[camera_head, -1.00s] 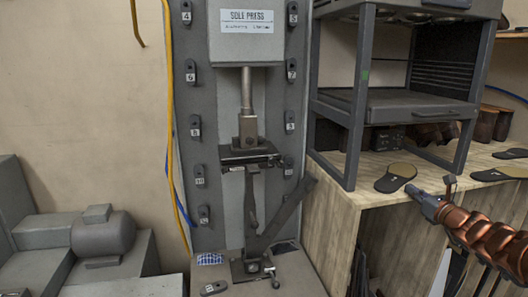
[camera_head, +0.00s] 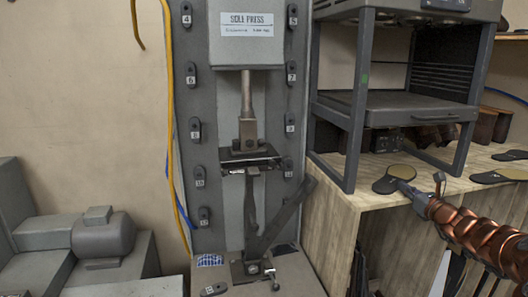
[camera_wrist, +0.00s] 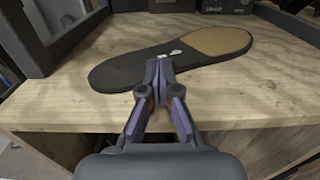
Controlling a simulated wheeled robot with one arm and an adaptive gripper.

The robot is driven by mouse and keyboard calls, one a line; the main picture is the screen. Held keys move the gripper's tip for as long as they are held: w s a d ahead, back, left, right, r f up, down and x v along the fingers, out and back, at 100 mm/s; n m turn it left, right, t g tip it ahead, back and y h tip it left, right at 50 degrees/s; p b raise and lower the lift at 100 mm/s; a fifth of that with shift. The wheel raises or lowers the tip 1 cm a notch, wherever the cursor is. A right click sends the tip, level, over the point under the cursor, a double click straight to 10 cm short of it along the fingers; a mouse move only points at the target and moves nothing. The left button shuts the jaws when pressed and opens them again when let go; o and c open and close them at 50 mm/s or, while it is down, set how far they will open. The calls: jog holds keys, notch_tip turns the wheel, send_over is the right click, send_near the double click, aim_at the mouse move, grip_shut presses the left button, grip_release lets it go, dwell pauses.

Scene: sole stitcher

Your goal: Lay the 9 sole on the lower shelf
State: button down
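My gripper (camera_head: 404,186) reaches in from the right, at the sole's near edge. In the wrist view, the fingertips of my gripper (camera_wrist: 159,64) are together and overlap the sole's near edge; I see no clear grip on it. The rack's lower shelf (camera_head: 405,103) is a grey tray above the bench, with its top bare where visible.
The sole press (camera_head: 248,85) stands left of the rack, with numbered black pieces on its panel. Another sole (camera_head: 495,177) lies on the bench to the right. Rack legs (camera_head: 356,120) stand close by the sole. Brown shoe forms (camera_head: 485,125) are behind the rack.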

jog(key=shift+p+x, duration=0.4)
jog(key=shift+x, duration=1.1)
jog(key=v, duration=1.1)
jog(key=shift+r, duration=0.15)
jog(key=shift+s, duration=0.1)
